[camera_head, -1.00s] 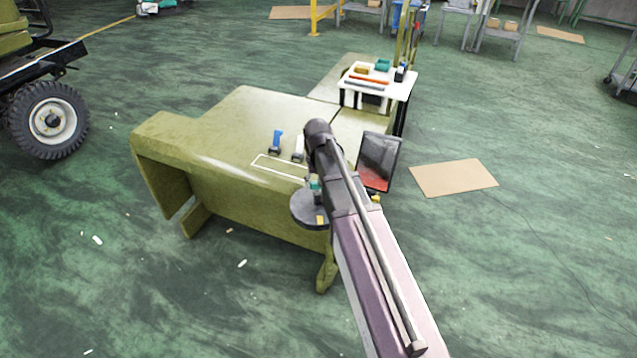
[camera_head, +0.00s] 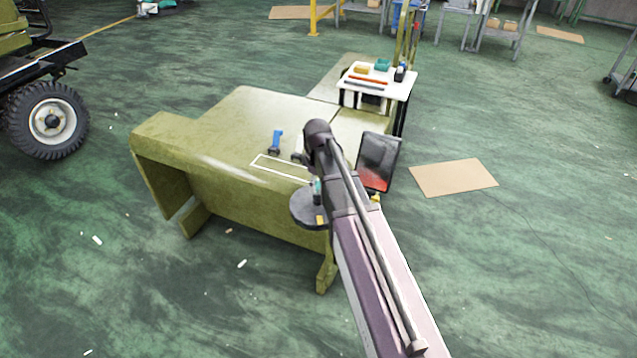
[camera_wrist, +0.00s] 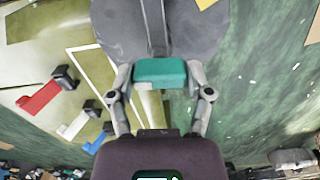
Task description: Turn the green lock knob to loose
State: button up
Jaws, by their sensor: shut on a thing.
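The green lock knob (camera_wrist: 160,72) is a small block-like knob in the middle of the wrist view, in front of a round dark grey disc (camera_wrist: 205,32). My gripper (camera_wrist: 160,78) has one finger on each side of it and is shut on it. In the head view the knob (camera_head: 317,188) shows as a small green patch beside my wrist, above the grey disc (camera_head: 305,212) at the olive chassis edge. My gripper hides much of it there.
On the olive chassis (camera_head: 240,120), a blue lever (camera_head: 277,140) and a mostly hidden pale lever stand left of my wrist. The wrist view shows a red lever (camera_wrist: 40,97) and a white lever (camera_wrist: 75,125). A dark panel (camera_head: 378,160) stands right of my wrist.

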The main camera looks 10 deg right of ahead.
jog(key=shift+s+n, duration=0.15)
jog(key=shift+n, duration=0.45)
jog(key=o, duration=1.1)
jog(key=shift+a, duration=0.1)
jog(key=shift+o, duration=0.2)
jog(key=shift+r, duration=0.15)
